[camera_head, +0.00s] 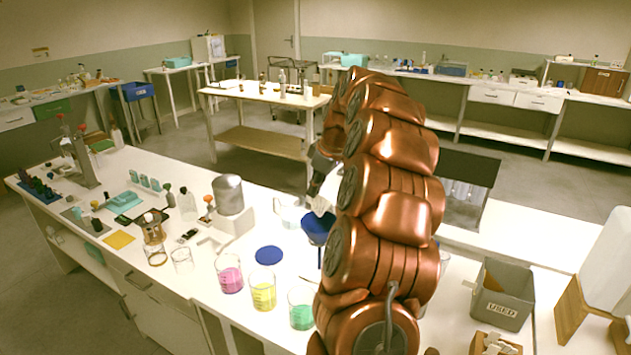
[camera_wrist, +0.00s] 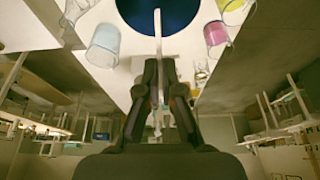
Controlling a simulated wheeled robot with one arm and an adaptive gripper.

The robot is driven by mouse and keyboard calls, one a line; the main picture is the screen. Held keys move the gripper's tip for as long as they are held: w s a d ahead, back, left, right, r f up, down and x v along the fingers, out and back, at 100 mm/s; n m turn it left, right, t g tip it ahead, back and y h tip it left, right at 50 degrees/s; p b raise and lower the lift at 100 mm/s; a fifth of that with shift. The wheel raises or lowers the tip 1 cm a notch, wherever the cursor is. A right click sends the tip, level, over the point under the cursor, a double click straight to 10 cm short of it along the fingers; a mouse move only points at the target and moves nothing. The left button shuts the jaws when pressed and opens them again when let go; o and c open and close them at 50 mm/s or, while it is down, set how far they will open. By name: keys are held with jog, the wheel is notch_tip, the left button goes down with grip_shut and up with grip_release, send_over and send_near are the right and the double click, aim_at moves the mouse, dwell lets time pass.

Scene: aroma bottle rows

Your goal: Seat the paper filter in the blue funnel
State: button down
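The blue funnel (camera_head: 316,231) stands near the middle of the bench in the head view, partly hidden by my arm. A wide blue round shape at the top of the wrist view, likely the funnel's mouth (camera_wrist: 140,14), lies beyond my fingertips. The white paper filter (camera_head: 320,206) shows at the tip of my gripper (camera_head: 318,194), just over the funnel's rim. In the wrist view, the filter (camera_wrist: 158,38) is a thin pale strip, seen edge-on, between the close-set fingers of my gripper (camera_wrist: 160,66). Whether the filter touches the funnel cannot be told.
Beakers of pink (camera_head: 229,275), yellow (camera_head: 262,290) and green (camera_head: 301,308) liquid stand left of and in front of the funnel. A flat blue disc (camera_head: 269,255) lies on the bench. A grey box marked USED (camera_head: 502,296) is at the right. A clear beaker (camera_wrist: 103,46) stands nearby.

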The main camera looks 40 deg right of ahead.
jog(key=shift+f, duration=3.1)
jog(key=shift+f+b, duration=1)
jog(key=shift+f, duration=0.3)
jog(key=c, duration=1.2)
grip_release()
jog(key=shift+c, duration=0.2)
jog(key=v, duration=1.2)
